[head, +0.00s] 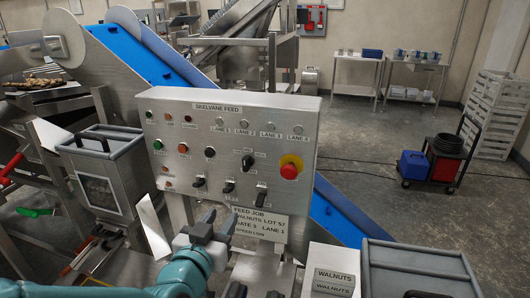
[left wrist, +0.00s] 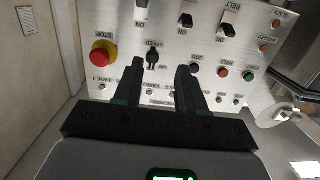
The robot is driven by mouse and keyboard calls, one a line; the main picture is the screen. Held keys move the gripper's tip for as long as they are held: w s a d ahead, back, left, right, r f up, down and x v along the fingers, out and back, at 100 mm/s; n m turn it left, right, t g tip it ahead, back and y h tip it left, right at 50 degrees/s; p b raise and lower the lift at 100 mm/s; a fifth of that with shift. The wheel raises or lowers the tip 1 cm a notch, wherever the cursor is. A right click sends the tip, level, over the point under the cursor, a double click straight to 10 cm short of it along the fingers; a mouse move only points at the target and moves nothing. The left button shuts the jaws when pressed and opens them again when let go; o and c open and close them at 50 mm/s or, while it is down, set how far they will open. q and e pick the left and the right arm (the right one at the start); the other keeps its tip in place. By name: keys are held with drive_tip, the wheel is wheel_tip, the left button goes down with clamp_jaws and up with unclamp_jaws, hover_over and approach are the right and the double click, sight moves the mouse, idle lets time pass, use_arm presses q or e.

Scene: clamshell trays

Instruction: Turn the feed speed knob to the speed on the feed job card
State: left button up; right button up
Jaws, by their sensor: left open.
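The feed speed knob (head: 248,163) is a small black knob on the grey control panel (head: 220,120), left of the red stop button (head: 289,171) on its yellow plate. In the left wrist view the knob (left wrist: 152,56) shows under a SPEED label; its setting is too small to read surely. The feed job card (head: 257,224) below the panel reads walnuts, lane 1, speed low; its left edge is partly covered. My left gripper (head: 220,217) is open and empty, low in front of the panel. In the wrist view its fingers (left wrist: 160,66) point toward the knob without visibly touching it.
Black switches (head: 228,187) sit below and left of the knob. A steel hopper (head: 105,175) stands left of the panel. A walnuts-labelled box (head: 332,266) and a grey bin (head: 415,265) stand at the lower right. A blue conveyor (head: 335,215) runs behind the panel.

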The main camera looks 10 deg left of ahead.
use_arm(q)
drive_tip(key=t, duration=0.1)
approach(244, 161)
drive_tip(key=w+p, duration=0.6)
drive_tip(key=w, duration=0.3)
drive_tip(key=shift+w, duration=0.1)
drive_tip(key=shift+d+f, duration=0.1)
clamp_jaws()
